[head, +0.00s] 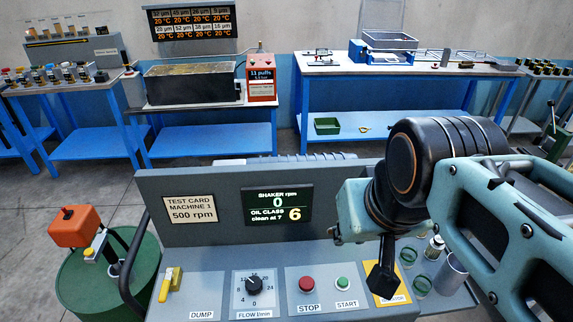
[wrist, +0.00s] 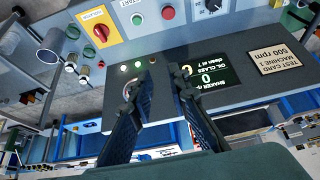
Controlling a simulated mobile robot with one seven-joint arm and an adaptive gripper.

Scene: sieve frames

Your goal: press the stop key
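The stop key (head: 307,284) is a round red button above its STOP label on the sloped grey console. It also shows at the top of the wrist view (wrist: 168,13). The green start key (head: 342,283) is just right of it and shows in the wrist view (wrist: 137,19). My gripper (head: 382,285) hangs right of both keys in the head view, over the yellow-plated switch. In the wrist view my gripper (wrist: 156,75) has its two dark fingers apart with nothing between them. It touches neither key as far as I see.
The display (head: 278,207) reads shaker 0 rpm, oil class 6. A flow dial (head: 254,284) and yellow dump lever (head: 168,285) are left of the keys. A red knob on a yellow plate (wrist: 100,31) sits beside the start key. Jars (head: 421,285) stand at right.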

